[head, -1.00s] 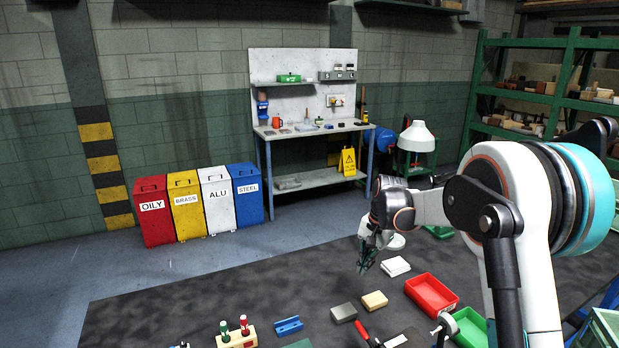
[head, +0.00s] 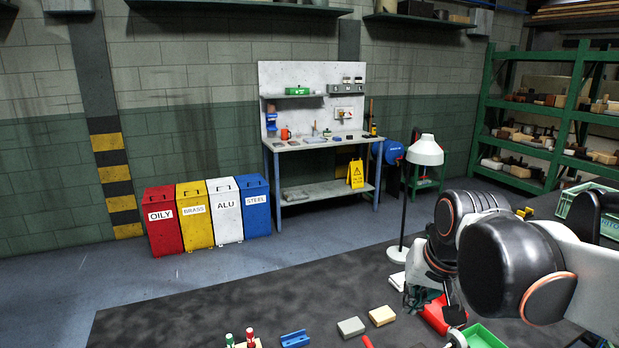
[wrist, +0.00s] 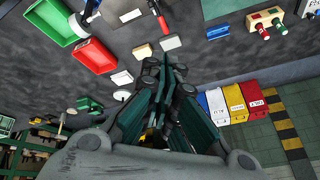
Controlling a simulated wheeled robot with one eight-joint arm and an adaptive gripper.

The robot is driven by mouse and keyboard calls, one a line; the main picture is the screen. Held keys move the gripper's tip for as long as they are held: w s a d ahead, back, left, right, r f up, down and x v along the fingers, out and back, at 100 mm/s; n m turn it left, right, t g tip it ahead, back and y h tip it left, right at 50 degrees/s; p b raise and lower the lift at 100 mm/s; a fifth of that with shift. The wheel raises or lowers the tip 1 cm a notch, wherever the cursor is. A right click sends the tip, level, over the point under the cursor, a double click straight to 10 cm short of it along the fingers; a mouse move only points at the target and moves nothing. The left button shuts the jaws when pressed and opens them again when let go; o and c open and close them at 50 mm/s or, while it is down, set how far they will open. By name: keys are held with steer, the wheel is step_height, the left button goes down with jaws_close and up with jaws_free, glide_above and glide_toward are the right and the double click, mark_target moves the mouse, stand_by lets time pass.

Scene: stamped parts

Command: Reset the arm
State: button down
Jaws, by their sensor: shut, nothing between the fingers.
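My gripper (wrist: 172,72) shows in the wrist view with its dark green fingers drawn together and nothing between them. In the head view my gripper (head: 418,298) is small and partly hidden by my own arm. It hangs above the dark table, just left of the red tray (head: 437,316). My arm is folded, with its large dark joint at the right of the head view.
A grey block (head: 351,327), a tan block (head: 382,316), a blue part (head: 295,339) and a green tray (head: 480,337) lie on the table. A white lamp (head: 425,150) stands beyond my arm. Coloured bins (head: 163,222), a workbench (head: 320,143) and green shelving (head: 560,112) stand behind.

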steer(key=s+f+n+t, duration=0.2)
steer(key=s+f, duration=0.1)
steer(key=s, duration=0.9)
steer(key=shift+s+d+f+n+h, duration=0.3)
steer(key=shift+d+f+n, duration=0.05)
steer(key=shift+f+n, duration=0.05)
